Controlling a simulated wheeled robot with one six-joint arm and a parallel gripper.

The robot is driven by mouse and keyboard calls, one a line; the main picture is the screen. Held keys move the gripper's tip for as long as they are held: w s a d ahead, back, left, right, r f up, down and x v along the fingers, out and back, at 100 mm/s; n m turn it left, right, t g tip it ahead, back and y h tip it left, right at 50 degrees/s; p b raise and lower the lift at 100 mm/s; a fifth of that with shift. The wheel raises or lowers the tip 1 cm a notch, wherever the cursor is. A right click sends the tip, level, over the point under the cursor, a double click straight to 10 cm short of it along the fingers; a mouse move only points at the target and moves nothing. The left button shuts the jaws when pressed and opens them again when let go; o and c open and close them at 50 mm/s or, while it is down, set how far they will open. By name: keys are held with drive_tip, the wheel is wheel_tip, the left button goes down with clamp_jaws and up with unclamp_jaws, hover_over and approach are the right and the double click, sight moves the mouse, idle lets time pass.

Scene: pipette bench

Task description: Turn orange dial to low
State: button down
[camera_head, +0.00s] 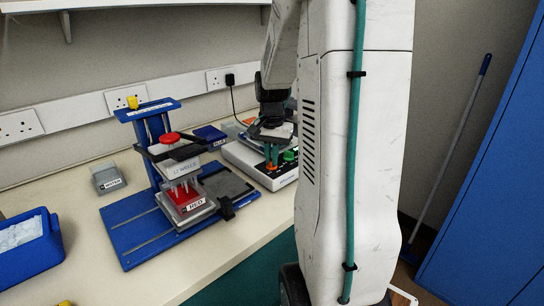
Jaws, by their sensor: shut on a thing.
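The orange dial (271,167) is on the front of a white and dark bench device (240,154), close to a green dial (289,156). My gripper (271,157) points down over the orange dial, with its teal fingertips closed on it. The fingers partly hide the dial. Its pointer and any low mark are too small to read.
Left of the device, a blue stand (128,228) carries a clear block with red parts and a red knob (170,138). A grey box (107,178) and a blue tray (28,245) stand farther left.

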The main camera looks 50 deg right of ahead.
idle(0.3)
drive_tip(key=c, duration=1.5)
unclamp_jaws()
drive_tip(key=shift+c, duration=0.2)
wheel_tip(320, 180, up, 8)
drive_tip(key=shift+f, duration=0.1)
drive_tip(key=s+a+n, duration=0.4)
drive_tip(key=s+a, duration=0.1)
drive_tip(key=a, duration=0.4)
drive_tip(key=s+a+r+n+t, duration=0.1)
drive_tip(key=s+a+n, duration=0.4)
drive_tip(key=a, duration=0.5)
drive_tip(key=s+a+r+n, duration=0.1)
drive_tip(key=s+a+n, duration=0.4)
drive_tip(key=a, duration=0.5)
drive_tip(key=shift+s+r, duration=0.15)
drive_tip(key=shift+s, duration=0.05)
